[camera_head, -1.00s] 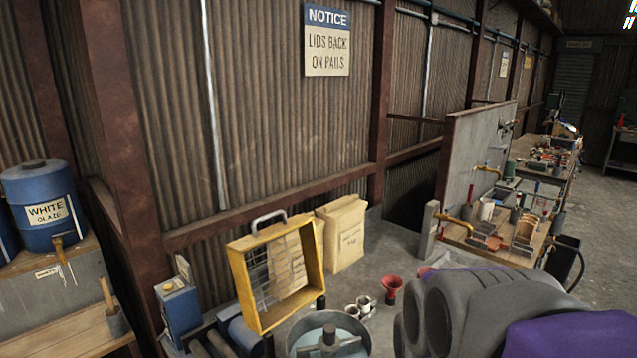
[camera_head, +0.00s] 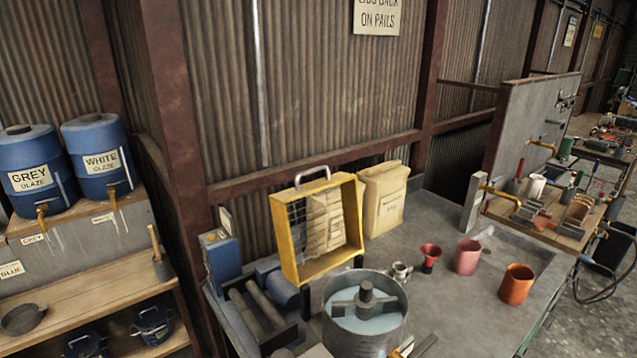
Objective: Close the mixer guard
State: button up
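The mixer guard is a yellow frame with wire mesh and a grey handle (camera_head: 312,175) on its top edge. The guard (camera_head: 290,272) stands raised, tilted up behind the mixer. The mixer is a round grey tub (camera_head: 366,335) with a central hub, a paddle bar and pale liquid inside. The tub's top is uncovered. My gripper is not in view.
Paper sacks (camera_head: 383,200) stand behind the guard. A blue box (camera_head: 221,258) and rollers (camera_head: 258,308) are at its left. A red funnel (camera_head: 430,256), a pink cup (camera_head: 467,256) and an orange cup (camera_head: 516,285) stand right of the tub. Glaze barrels (camera_head: 98,160) are far left.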

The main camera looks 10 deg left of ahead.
aim_at(301, 276)
jog(key=k+j, duration=0.25)
jog(key=j, duration=0.5)
jog(key=k+j+z, duration=0.1)
jog(key=j, duration=0.35)
jog(key=k+j+z, duration=0.1)
jog(key=j, duration=0.4)
